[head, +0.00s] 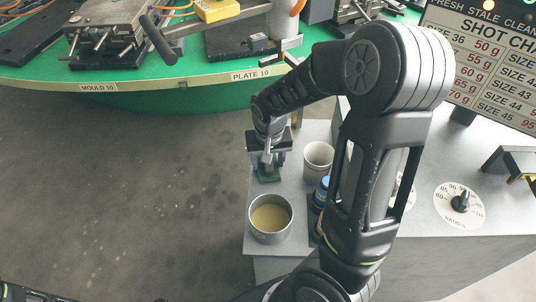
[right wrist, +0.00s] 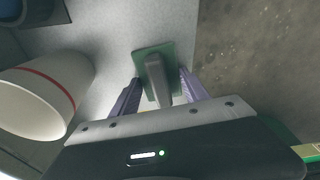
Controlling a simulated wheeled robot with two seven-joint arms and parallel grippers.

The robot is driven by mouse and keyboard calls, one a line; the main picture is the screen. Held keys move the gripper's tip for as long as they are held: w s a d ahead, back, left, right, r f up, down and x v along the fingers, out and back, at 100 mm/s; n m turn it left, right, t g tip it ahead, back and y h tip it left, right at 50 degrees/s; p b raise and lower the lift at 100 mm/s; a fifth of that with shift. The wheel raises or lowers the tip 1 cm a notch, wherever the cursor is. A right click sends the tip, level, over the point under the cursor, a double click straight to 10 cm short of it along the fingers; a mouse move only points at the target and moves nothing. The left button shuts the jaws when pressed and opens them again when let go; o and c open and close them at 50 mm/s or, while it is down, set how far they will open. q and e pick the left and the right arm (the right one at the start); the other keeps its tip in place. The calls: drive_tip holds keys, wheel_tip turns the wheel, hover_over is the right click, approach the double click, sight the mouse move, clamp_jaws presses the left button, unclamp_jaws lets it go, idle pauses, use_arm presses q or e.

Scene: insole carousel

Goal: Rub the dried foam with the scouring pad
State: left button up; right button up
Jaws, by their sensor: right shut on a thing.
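My right gripper (head: 268,152) points down over the grey bench's left part and is shut on the grey handle of the green scouring pad (head: 268,174). In the right wrist view the pad (right wrist: 143,55) shows beyond the handle, between the purple fingers of the gripper (right wrist: 157,90). The pad is at or just above the bench top; I cannot tell if it touches. I cannot make out any dried foam for certain. Only a dark piece of an arm shows at the bottom left; my left gripper is out of view.
A metal cup of yellowish liquid (head: 270,237) stands in front of the pad, and a white cup (head: 318,160) stands to its right, with a blue-topped container (head: 322,187) partly hidden by my arm. The green carousel (head: 150,92) with moulds lies behind. A dial panel is at right.

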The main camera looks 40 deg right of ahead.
drive_tip(key=shift+s+a+f, duration=0.1)
drive_tip(key=shift+s+a, duration=0.75)
drive_tip(key=shift+s, duration=0.15)
drive_tip(key=shift+w+d, duration=0.1)
drive_tip(key=shift+w+d, duration=1.3)
drive_tip(key=shift+w, duration=0.2)
drive_tip(key=shift+w+d+b, duration=0.15)
drive_tip(key=shift+b, duration=0.15)
drive_tip(key=shift+w+d, duration=1.25)
drive_tip(key=shift+w, duration=0.25)
